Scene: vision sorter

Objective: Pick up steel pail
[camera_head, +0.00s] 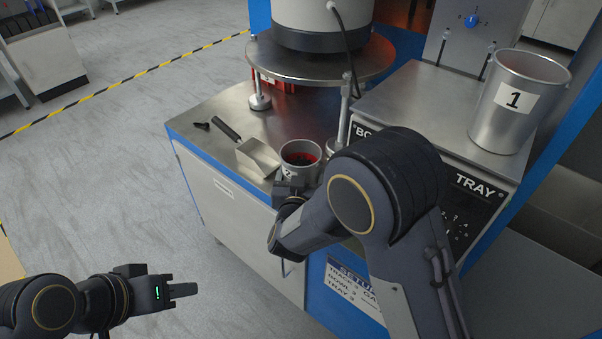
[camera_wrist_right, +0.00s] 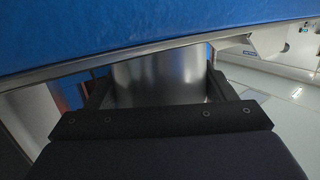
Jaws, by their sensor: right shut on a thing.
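A small steel pail (camera_head: 301,158) with a "2" label and red and dark contents is at the front edge of the steel worktop. My right gripper (camera_head: 287,188) is at its near side, partly hidden by my own wrist. In the right wrist view the two black fingers (camera_wrist_right: 158,88) are on either side of the pail's shiny wall (camera_wrist_right: 158,75), shut on it. I cannot tell whether its base touches the worktop. My left gripper (camera_head: 183,290) is out over the floor, seen side-on, apart from everything.
A steel scoop (camera_head: 258,158) with a dark handle lies left of the small pail. A round steel plate (camera_head: 320,62) on legs carries a large drum above the worktop. The control box (camera_head: 420,100) stands to the right.

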